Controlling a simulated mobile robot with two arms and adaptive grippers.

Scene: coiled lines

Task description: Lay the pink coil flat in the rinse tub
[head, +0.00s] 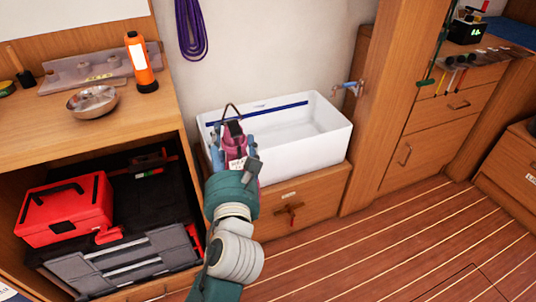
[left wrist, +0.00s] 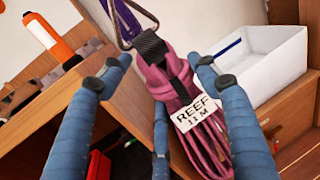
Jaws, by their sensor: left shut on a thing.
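The pink coil (left wrist: 172,85) has a black wrap, a thin loop at its top and a white tag reading REEF 11 M. My left gripper (left wrist: 158,72) has its blue fingers around the coil and is shut on it. In the head view the pink coil (head: 235,147) is partly hidden by my left gripper (head: 233,152). It appears upright in front of the left part of the white rinse tub (head: 335,148). The tub also shows at the right of the left wrist view (left wrist: 268,72). The visible part of its inside looks empty. My right gripper is out of view.
A blue-handled tap (head: 350,88) is on the wall right of the tub. A purple coil (head: 190,30) hangs on the wall behind. At left, the wooden counter (head: 50,115) holds an orange lamp (head: 140,62) and a metal bowl (head: 92,101). A red toolbox (head: 66,210) sits below.

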